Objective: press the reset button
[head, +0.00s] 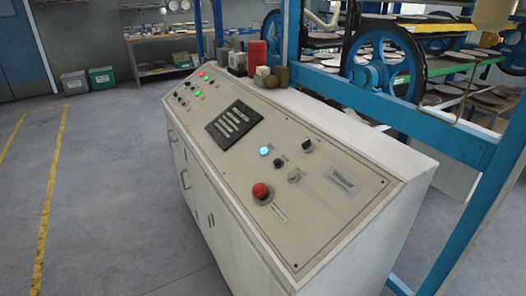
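A white control console (364,218) stands in the middle, its sloped beige panel facing up and toward me. Near the panel's close end is a large red mushroom button (261,191). Above it are a lit pale-blue round button (264,151), a small black knob (279,162), a grey knob (294,177) and a black rotary switch (308,146). I cannot read which control is labelled reset. Small red and green lit buttons (197,93) sit at the panel's far end. Neither of my grippers shows.
A blue steel frame (455,140) with blue wheels and plate racks (480,58) stands behind and right of the console. Bottles and a red canister (257,55) stand on the console's back edge. Open grey floor (110,180) with yellow lines lies left.

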